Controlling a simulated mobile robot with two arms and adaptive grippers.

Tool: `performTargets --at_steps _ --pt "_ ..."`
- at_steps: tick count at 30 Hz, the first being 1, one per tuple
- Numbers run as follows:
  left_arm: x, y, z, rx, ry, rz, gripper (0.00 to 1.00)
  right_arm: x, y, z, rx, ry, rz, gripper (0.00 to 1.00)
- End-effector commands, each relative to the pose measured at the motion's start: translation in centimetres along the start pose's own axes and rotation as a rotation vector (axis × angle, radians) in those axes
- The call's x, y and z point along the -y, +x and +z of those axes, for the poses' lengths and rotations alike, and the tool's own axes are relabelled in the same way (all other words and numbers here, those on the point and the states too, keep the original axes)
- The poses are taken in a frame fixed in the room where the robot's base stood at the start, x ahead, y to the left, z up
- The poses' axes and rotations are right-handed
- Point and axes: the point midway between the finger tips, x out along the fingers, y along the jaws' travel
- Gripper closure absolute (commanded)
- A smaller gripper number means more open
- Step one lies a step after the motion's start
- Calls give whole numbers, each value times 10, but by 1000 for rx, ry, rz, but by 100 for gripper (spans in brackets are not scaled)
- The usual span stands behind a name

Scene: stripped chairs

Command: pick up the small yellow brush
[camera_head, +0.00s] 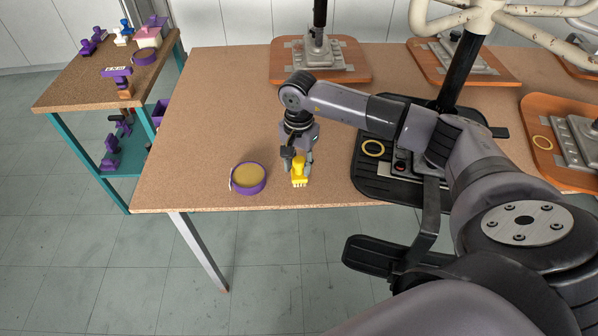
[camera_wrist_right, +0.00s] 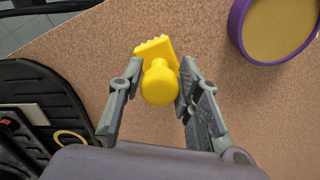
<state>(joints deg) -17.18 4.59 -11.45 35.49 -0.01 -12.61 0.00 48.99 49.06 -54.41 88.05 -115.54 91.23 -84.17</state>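The small yellow brush (camera_head: 299,174) is near the front edge of the brown table, with its bristles towards that edge. In the right wrist view the brush (camera_wrist_right: 159,80) shows its round knob handle and flat, toothed head. My right gripper (camera_head: 298,160) is over the brush with its fingers spread. In the wrist view the right gripper (camera_wrist_right: 160,68) has one finger on each side of the knob. A gap shows at the left finger; the right finger is very close, and I cannot tell if it touches. My left gripper is not in view.
A purple-rimmed round dish (camera_head: 248,178) lies left of the brush. A black chair part (camera_head: 385,185) with a yellow ring (camera_head: 373,148) is to the right. Wooden seats (camera_head: 352,72) stand behind. A side table (camera_head: 65,95) holds purple items.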

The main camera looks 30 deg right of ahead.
Motion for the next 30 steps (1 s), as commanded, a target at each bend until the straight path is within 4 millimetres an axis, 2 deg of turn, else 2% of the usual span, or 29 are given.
performTargets --at_steps 2,13,24,30 --pt "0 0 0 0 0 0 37 0 0 0 0 0 0 76" --pt "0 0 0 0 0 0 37 0 0 0 0 0 0 100" --pt "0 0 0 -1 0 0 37 0 -3 0 -1 0 -2 100" --pt "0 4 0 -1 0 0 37 1 -23 -1 -2 -1 -5 100"
